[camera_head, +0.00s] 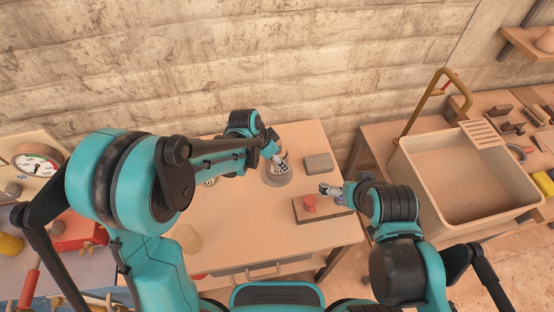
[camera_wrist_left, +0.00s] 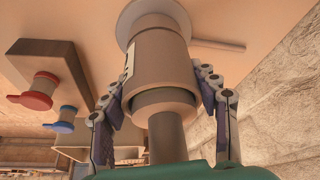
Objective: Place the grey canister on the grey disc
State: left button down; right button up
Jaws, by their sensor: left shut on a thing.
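The grey canister (camera_wrist_left: 160,60) fills the middle of the left wrist view, with a label on its side and a narrower neck. My left gripper (camera_wrist_left: 163,92) is shut on it, one finger on each side. In the head view the canister (camera_head: 280,165) is upright on or just above the grey disc (camera_head: 277,180). The pale rim of the disc (camera_wrist_left: 128,22) shows around the canister's far end; I cannot tell whether they touch. My left gripper (camera_head: 273,149) reaches it from above left. My right gripper (camera_head: 328,190) is beside a red knob; its jaw opening is unclear.
A wooden block (camera_head: 323,213) with a red knob (camera_head: 310,203) stands right of the disc; a blue knob (camera_wrist_left: 64,120) shows in the wrist view. A grey block (camera_head: 318,163) lies behind. A large tub (camera_head: 415,190) stands right. The table front is mostly clear.

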pick_arm(q)
jog(key=shift+f, duration=0.2)
jog(key=shift+c, duration=2.2)
grip_release()
jog(key=shift+r, duration=0.1)
